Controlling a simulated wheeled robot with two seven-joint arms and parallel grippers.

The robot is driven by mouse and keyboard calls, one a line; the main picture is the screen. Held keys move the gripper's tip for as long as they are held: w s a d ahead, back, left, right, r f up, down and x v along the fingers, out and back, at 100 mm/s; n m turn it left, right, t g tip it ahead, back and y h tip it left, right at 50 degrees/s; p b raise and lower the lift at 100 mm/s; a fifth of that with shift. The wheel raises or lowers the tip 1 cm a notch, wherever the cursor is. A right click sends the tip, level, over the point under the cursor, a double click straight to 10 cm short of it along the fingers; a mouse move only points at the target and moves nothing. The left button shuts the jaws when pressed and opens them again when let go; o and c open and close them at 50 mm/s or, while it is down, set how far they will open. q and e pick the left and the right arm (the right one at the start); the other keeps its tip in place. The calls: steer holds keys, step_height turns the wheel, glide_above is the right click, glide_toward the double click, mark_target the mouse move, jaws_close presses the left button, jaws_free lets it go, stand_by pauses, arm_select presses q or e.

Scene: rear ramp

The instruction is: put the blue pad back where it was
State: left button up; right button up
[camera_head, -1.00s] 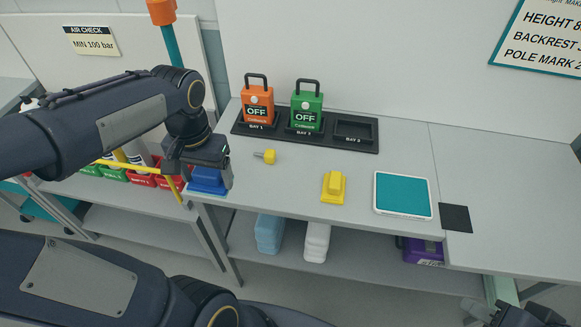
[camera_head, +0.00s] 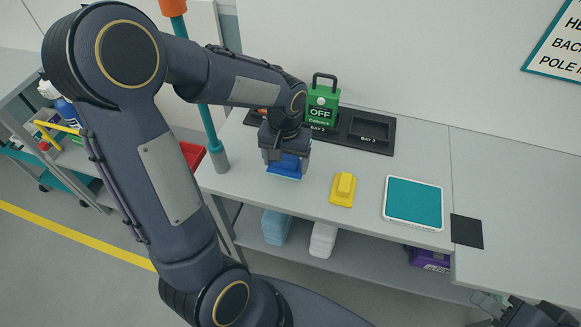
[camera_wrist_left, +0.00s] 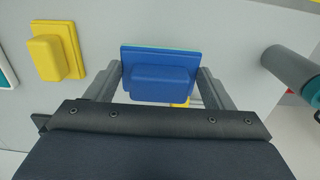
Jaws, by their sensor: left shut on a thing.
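The blue pad (camera_head: 285,166) is in my left gripper (camera_head: 285,155), above the left part of the table (camera_head: 310,197) in the head view. In the left wrist view the blue pad (camera_wrist_left: 160,72) sits between the two fingers, which press on its sides. A small bit of yellow (camera_wrist_left: 182,102) shows past its lower edge. The yellow pad (camera_head: 343,189) rests on the table to the right of the blue pad. My right gripper (camera_head: 515,312) is at the bottom right corner, partly cut off; its jaws are unclear.
A black rack at the back holds the green lockbox (camera_head: 321,108); its bay 3 (camera_head: 368,130) is empty. The orange box is mostly hidden by my arm. A teal-topped tray (camera_head: 413,203) and a black square (camera_head: 467,231) lie to the right. A teal pole (camera_head: 211,130) stands at the left edge.

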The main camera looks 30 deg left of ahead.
mark_target(290, 171)
arm_select(q)
steer(key=shift+w+d+f, duration=0.35)
steer(key=shift+w+f, duration=0.05)
steer(key=shift+f, duration=0.15)
steer(key=shift+w+f, duration=0.1)
steer(key=shift+f, duration=1.55)
steer(key=shift+f, duration=0.15)
steer(key=shift+f, duration=0.15)
steer(key=o, duration=1)
steer(key=shift+c, duration=0.2)
step_height(290, 171, up, 12)
steer(key=shift+r, duration=0.25)
steer(key=s+d+r+t+h, duration=0.1)
steer(key=s+d+t+h, duration=0.1)
steer(key=s, duration=0.6)
steer(key=s+d+r+m+t+h, duration=0.1)
steer(key=s+d+r+t, duration=0.1)
steer(key=s, duration=0.6)
steer(key=shift+s+t+h, duration=0.3)
steer(key=shift+t+h, duration=0.1)
steer(key=shift+t, duration=0.4)
